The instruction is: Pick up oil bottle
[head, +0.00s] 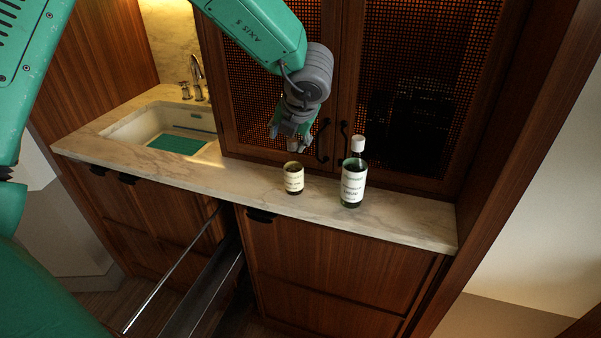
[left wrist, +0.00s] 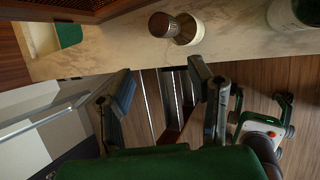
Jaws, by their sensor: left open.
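A tall dark bottle (head: 353,186) with a white cap and a white label stands upright on the marble counter, right of a small jar. It shows partly, cut by the top right edge, in the left wrist view (left wrist: 292,12). My left gripper (head: 291,135) hangs above and behind the small jar, left of the tall bottle, touching neither. In the left wrist view its two fingers (left wrist: 160,82) are spread apart with nothing between them. My right gripper is not in view.
The small dark jar (head: 293,178) with a pale label stands near the bottle, also in the left wrist view (left wrist: 176,27). A sink (head: 135,124) with a faucet (head: 197,77) is at left. Latticed cabinet doors (head: 410,80) rise behind the counter (head: 420,215). An open drawer (head: 207,285) is below.

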